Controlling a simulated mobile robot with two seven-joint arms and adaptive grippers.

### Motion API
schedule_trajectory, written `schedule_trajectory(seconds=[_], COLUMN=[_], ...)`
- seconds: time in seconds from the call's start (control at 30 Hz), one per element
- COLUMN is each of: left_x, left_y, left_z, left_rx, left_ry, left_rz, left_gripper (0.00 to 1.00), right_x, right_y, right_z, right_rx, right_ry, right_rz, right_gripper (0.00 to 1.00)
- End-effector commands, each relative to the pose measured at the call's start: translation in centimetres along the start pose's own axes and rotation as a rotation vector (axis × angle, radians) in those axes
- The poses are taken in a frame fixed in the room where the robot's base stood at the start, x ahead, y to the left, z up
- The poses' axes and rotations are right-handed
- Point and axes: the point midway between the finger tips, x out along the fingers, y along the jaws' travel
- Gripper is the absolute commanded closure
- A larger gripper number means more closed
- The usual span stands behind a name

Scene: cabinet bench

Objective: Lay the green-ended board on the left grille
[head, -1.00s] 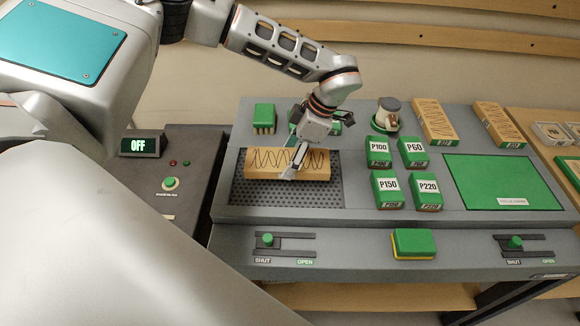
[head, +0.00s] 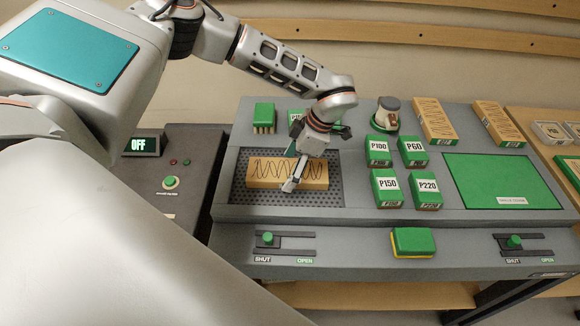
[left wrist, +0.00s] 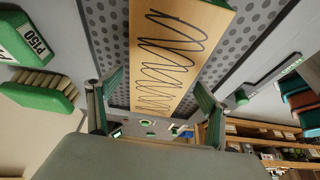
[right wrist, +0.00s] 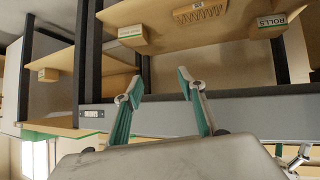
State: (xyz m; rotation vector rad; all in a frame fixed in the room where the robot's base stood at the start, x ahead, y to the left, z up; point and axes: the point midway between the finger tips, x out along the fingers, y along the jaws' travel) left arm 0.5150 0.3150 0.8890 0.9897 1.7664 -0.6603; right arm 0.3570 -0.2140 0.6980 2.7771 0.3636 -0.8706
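A tan board with a dark wavy line (head: 262,170) is over the left grille (head: 330,205), lying flat, close to the perforated surface. I cannot tell whether it touches. My left gripper (head: 294,178) reaches down across the board's middle.
Green blocks labelled P100, P60, P150 and P220 (head: 425,189) stand right of the grille. A brush (head: 264,115) is behind it. Two more wavy boards (head: 434,118) lie at the back right, behind a green pad (head: 500,182). A sponge (head: 413,242) and sliders (head: 268,239) line the front.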

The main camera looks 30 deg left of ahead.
Motion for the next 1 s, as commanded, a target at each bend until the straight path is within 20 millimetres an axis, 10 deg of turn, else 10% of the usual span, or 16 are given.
schedule_trajectory(seconds=[0.27,1.0], left_x=[-1.2,-12.1], left_y=[0.1,0.0], left_z=[0.0,-0.1], left_rx=[-0.001,0.000], left_ry=[-0.002,0.000], left_rz=[0.002,0.001], left_gripper=[0.21,0.21], right_x=[0.0,0.5], right_y=[0.0,-1.1], right_z=[-0.1,-1.1], right_rx=[0.001,-0.003], right_ry=[0.004,0.039], right_rz=[0.000,-0.020], right_gripper=[0.60,0.60])
